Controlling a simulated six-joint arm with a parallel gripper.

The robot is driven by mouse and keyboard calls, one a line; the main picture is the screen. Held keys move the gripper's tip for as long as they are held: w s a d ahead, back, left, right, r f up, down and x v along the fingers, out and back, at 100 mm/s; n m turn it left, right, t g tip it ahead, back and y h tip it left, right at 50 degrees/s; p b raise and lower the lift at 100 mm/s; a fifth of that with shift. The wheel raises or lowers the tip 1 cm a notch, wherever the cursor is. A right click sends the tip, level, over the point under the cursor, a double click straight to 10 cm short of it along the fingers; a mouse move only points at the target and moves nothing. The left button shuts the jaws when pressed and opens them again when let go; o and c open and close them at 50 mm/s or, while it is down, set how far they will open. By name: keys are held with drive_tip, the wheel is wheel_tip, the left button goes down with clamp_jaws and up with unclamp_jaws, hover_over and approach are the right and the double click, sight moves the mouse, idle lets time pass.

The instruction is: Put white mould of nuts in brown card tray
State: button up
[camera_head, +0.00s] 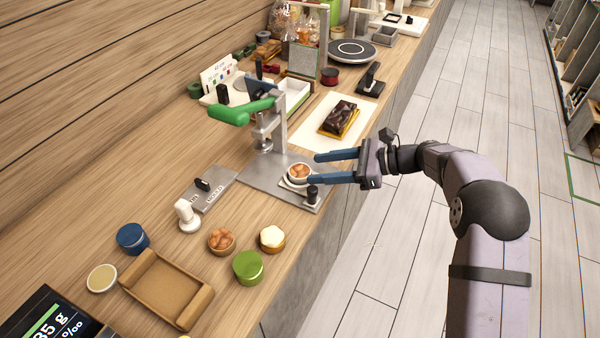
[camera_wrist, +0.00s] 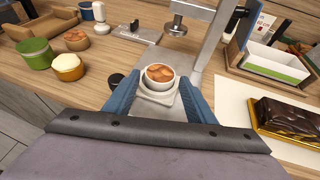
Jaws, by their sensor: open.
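The white mould of nuts (camera_head: 299,172) sits upright on a small pale square plate at the base of the press. It also shows in the wrist view (camera_wrist: 159,77), between the two blue fingers. My gripper (camera_head: 313,169) is open, with one finger on each side of the mould; I cannot tell whether either finger touches it. The brown card tray (camera_head: 168,288) lies on the counter at the front left in the head view and looks empty. Its corner shows at the top left of the wrist view.
A lever press with a green handle (camera_head: 230,112) stands behind the mould. A brown mould of nuts (camera_head: 221,240), a green tub (camera_head: 248,267), a cream-topped pot (camera_head: 272,238) and a blue tub (camera_head: 132,238) stand near the tray. A chocolate cake (camera_head: 340,116) lies on a white board.

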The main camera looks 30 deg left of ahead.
sight(299, 170)
drive_tip(key=shift+p+x, duration=0.8)
drive_tip(key=shift+x, duration=1.5)
drive_tip(key=shift+f, duration=0.1)
drive_tip(key=c, duration=0.8)
wheel_tip(299, 170, up, 10)
drive_tip(key=shift+r+b, duration=0.1)
drive_tip(key=shift+b, duration=0.9)
